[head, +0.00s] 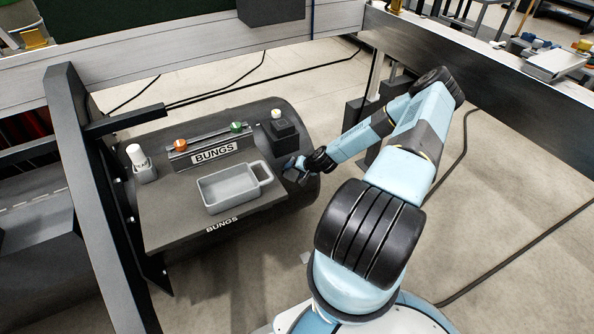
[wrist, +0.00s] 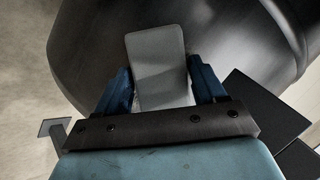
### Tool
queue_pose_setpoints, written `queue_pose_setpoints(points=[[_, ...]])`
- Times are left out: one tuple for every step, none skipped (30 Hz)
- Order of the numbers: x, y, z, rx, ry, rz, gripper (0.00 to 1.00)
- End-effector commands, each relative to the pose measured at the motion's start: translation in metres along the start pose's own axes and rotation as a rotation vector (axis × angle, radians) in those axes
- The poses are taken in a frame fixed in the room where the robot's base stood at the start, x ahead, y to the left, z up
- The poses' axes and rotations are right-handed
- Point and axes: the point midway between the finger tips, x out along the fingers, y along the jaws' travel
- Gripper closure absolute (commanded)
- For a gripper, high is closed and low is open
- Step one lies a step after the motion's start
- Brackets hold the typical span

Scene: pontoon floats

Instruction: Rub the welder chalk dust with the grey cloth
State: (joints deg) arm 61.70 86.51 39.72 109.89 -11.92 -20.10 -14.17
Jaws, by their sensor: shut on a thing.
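My gripper (head: 297,170) is at the right end of the dark pontoon float (head: 307,130), right of the grey tray. In the wrist view my gripper (wrist: 160,88) has its two blue fingers shut on a flat, light grey piece with rounded corners, which looks like the grey cloth (wrist: 158,62). The cloth sticks out past the fingertips, in front of the float's dark curved surface (wrist: 225,40). I cannot tell whether it touches the float. In the head view the cloth cannot be made out. I cannot make out any chalk dust in either view.
A grey tray (head: 226,209) with a small side compartment sits on the float's flat top board (head: 165,228). Behind it are a rail labelled BUNGS (head: 214,152) with an orange and a green knob, a white bottle (head: 137,156) and a black block (head: 285,131). A dark upright beam (head: 90,190) stands left.

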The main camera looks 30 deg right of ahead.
Motion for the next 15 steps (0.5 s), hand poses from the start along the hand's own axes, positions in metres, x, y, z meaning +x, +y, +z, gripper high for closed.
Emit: queue_pose_setpoints(points=[[0.002, -0.003, 0.002, -0.001, 0.0, -0.001, 0.55], [0.002, -0.004, 0.003, -0.001, 0.0, -0.001, 0.55], [0.003, -0.006, 0.004, -0.001, -0.001, -0.001, 0.55], [0.003, -0.006, 0.005, -0.001, -0.001, -0.001, 0.55], [0.003, -0.007, 0.005, -0.001, 0.0, -0.001, 0.55], [0.003, -0.007, 0.006, -0.001, 0.0, -0.001, 0.55], [0.004, -0.008, 0.006, -0.001, 0.0, -0.001, 0.55], [0.004, -0.009, 0.007, -0.001, 0.0, -0.002, 0.55], [0.004, -0.01, 0.008, -0.002, -0.001, -0.002, 0.55], [0.004, -0.011, 0.009, -0.002, -0.001, -0.002, 0.55], [0.005, -0.012, 0.01, -0.002, -0.001, -0.002, 0.55], [0.005, -0.014, 0.011, -0.002, -0.001, -0.002, 0.55], [0.006, -0.015, 0.013, -0.002, -0.001, -0.002, 0.55], [0.006, -0.017, 0.014, -0.002, -0.001, -0.002, 0.55], [0.007, -0.019, 0.016, -0.002, -0.002, -0.002, 0.55]])
